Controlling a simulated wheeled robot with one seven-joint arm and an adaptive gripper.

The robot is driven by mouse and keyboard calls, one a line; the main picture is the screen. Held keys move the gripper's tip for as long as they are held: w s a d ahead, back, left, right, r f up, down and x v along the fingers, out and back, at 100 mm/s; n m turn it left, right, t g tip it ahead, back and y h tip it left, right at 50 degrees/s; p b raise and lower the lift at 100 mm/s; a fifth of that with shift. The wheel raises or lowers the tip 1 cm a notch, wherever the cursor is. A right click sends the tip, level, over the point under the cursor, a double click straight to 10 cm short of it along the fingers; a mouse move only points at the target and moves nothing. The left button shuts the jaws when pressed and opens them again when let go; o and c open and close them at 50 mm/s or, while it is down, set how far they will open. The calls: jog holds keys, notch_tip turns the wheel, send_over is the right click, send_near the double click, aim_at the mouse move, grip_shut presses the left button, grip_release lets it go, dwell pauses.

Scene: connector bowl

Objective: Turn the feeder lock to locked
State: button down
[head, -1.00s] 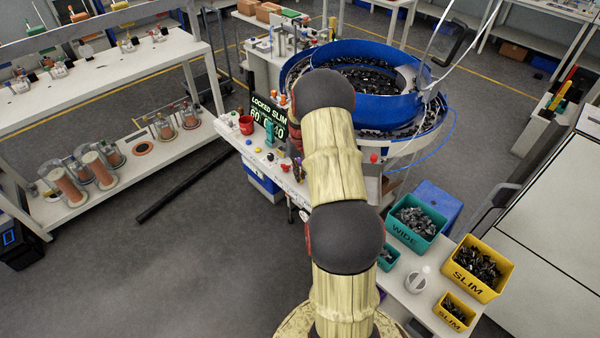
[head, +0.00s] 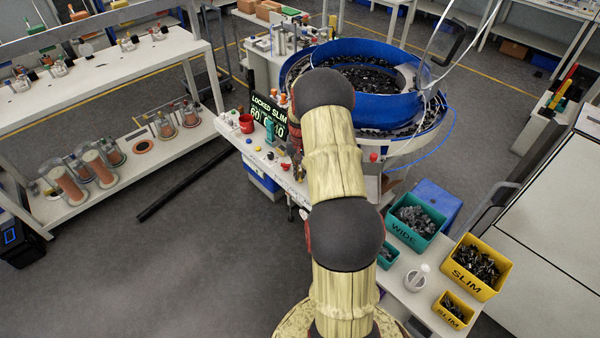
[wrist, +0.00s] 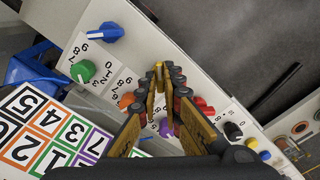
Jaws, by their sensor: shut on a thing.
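My gripper (wrist: 162,68) reaches over the panel of controls in the wrist view. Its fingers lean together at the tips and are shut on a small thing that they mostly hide. I cannot clearly make out the feeder lock itself. A purple knob (wrist: 165,128) shows in the gap between the fingers, and an orange knob (wrist: 127,100) is to their left. In the head view my arm hides most of the gripper.
Red (wrist: 204,106), black (wrist: 233,131) and yellow (wrist: 252,143) controls lie right of the fingers. The blue bowl feeder (head: 365,95) stands behind the panel.

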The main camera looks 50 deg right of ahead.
aim_at(300, 174)
jog(key=shift+r, duration=0.1)
jog(key=c, duration=2)
grip_release()
jog(key=shift+o, duration=0.2)
notch_tip(300, 174, up, 12)
